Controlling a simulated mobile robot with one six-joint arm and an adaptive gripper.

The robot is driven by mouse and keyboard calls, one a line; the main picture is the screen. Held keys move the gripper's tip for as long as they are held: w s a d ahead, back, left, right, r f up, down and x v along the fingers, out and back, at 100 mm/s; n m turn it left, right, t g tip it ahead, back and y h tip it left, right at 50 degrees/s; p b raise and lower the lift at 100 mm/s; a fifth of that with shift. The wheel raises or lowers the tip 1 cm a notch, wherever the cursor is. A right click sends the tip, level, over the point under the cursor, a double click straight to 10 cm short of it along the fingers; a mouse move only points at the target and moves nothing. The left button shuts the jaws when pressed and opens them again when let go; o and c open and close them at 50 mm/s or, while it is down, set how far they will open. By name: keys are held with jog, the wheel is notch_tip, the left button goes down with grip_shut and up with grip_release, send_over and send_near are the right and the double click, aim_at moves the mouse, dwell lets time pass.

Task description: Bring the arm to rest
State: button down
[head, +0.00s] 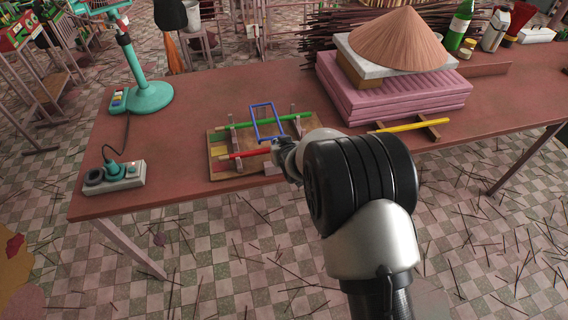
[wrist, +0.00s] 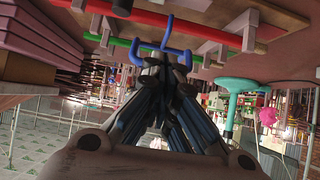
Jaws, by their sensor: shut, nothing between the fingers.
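My gripper (head: 279,148) is low over the near right part of a wooden board (head: 222,172) on the table. In the wrist view, my gripper (wrist: 158,62) has its dark fingers together with nothing between them. A blue wire frame (head: 256,122) stands at the board; in the wrist view the blue frame (wrist: 164,47) shows just beyond the fingertips, and I cannot tell if they touch. A green rod (head: 262,123) and a red rod (head: 244,154) lie across supports on the board. My arm hides the board's right end.
The brown table (head: 178,110) carries a teal lamp (head: 148,92), a switch box (head: 122,176), a pink stack (head: 400,98) with a straw hat (head: 400,42), and a yellow rod (head: 410,125) on a wooden stand. Bottles stand at the back right. Bare table lies left of the board.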

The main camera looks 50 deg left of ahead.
jog(key=s+d+f, duration=0.2)
jog(key=d+f, duration=0.1)
jog(key=d, duration=0.1)
jog(key=shift+s+d+f, duration=0.3)
jog(key=shift+s, duration=0.05)
